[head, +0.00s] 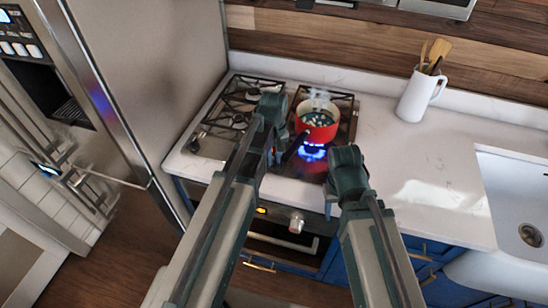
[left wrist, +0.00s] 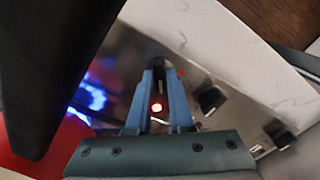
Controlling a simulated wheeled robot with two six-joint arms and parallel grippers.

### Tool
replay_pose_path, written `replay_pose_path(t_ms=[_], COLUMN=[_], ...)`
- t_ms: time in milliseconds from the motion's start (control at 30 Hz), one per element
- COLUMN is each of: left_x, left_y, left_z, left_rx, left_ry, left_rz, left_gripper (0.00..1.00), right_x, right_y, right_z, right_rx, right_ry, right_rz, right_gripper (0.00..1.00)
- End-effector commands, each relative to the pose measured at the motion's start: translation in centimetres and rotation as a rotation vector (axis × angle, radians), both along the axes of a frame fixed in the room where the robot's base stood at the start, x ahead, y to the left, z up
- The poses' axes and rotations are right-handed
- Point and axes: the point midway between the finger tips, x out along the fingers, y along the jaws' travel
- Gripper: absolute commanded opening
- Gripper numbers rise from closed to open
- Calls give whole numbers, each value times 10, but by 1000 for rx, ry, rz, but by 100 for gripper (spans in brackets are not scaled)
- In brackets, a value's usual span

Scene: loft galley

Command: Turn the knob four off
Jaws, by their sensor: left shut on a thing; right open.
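My left gripper (head: 275,158) is low over the cooktop's front, in front of the red pot (head: 317,120). In the left wrist view its blue fingers (left wrist: 158,72) are shut on a small dark knob (left wrist: 158,63), mostly hidden between them. A bright orange-red light (left wrist: 156,107) glows between the fingers. Two more black knobs, a nearer one (left wrist: 210,99) and a farther one (left wrist: 280,133), stand apart from the gripper on the steel. A blue flame (head: 313,152) burns under the pot. My right gripper (head: 331,205) is open and empty before the counter front; its fingers are hardly visible.
The pot steams on the right side of the cooktop (head: 207,144), its dark handle pointing toward my left arm. A white jug (head: 413,98) with wooden utensils and a sink (head: 515,205) are to the right. The counter (head: 430,160) between is clear. A steel fridge (head: 160,75) stands left.

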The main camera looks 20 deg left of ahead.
Motion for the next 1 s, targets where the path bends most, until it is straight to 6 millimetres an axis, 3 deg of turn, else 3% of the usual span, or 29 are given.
replay_pose_path(t_ms=[500,1000], left_x=[0,0], left_y=[0,0], left_z=[0,0], left_rx=[0,0], left_ry=[0,0], left_rz=[-434,-612], left_gripper=[0,0], right_x=[0,0], right_y=[0,0], right_z=[0,0], right_rx=[0,0], right_ry=[0,0], right_rz=[0,0], right_gripper=[50,50])
